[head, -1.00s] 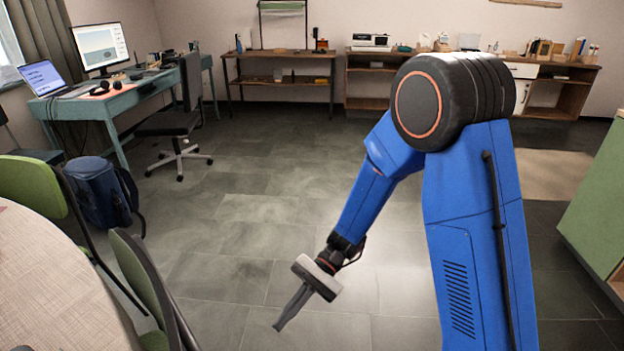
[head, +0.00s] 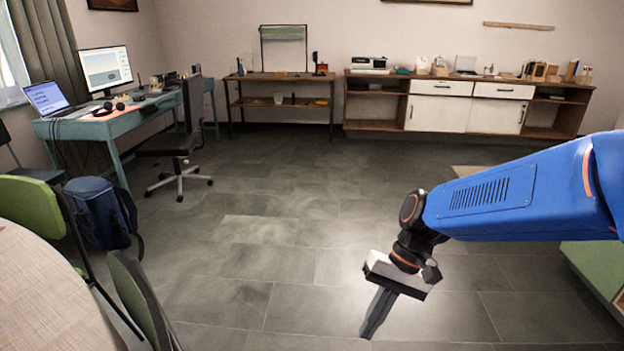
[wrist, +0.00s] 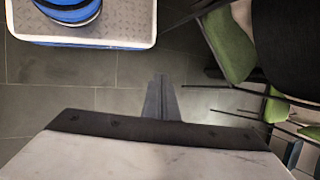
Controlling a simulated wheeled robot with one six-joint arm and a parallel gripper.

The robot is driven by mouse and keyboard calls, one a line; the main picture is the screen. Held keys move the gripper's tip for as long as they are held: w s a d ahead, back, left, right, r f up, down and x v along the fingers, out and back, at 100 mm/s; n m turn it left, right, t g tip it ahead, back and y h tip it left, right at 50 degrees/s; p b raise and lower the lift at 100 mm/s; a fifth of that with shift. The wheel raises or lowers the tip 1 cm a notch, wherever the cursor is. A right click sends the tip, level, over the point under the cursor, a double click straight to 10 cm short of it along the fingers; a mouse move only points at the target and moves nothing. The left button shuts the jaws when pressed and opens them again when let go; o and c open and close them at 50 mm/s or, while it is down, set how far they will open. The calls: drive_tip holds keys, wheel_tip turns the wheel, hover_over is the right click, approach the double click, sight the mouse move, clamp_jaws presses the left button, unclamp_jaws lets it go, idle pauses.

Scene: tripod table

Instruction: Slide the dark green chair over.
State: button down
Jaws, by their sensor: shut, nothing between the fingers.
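A green chair (head: 30,207) with a dark frame stands by the round table at the left. Nearer, a second green chair (head: 137,300), with a darker-looking back, is cut off by the bottom edge. I cannot tell for certain which one is the dark green chair. Green chair parts (wrist: 230,45) also show at the right of the wrist view. My gripper (head: 367,334) points down over open floor, well to the right of both chairs and touching neither. Its fingers (wrist: 161,80) are shut and empty.
The round table (head: 45,290) fills the lower left corner. A blue backpack (head: 98,212) sits on the floor behind the chairs. A black office chair (head: 180,145) stands at the desk (head: 105,130). A green cabinet (head: 595,265) is at the right. The middle floor is clear.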

drive_tip(key=s+d+r+t+h, duration=0.2)
drive_tip(key=d+r+t, duration=0.2)
drive_tip(key=d, duration=0.4)
drive_tip(key=s+d+r+t+h, duration=0.2)
drive_tip(key=d+r+t, duration=0.2)
drive_tip(key=d, duration=0.5)
drive_tip(key=shift+s+n+h, duration=0.3)
drive_tip(key=shift+s+h, duration=0.05)
drive_tip(key=shift+h, duration=0.05)
drive_tip(key=shift+r, duration=0.1)
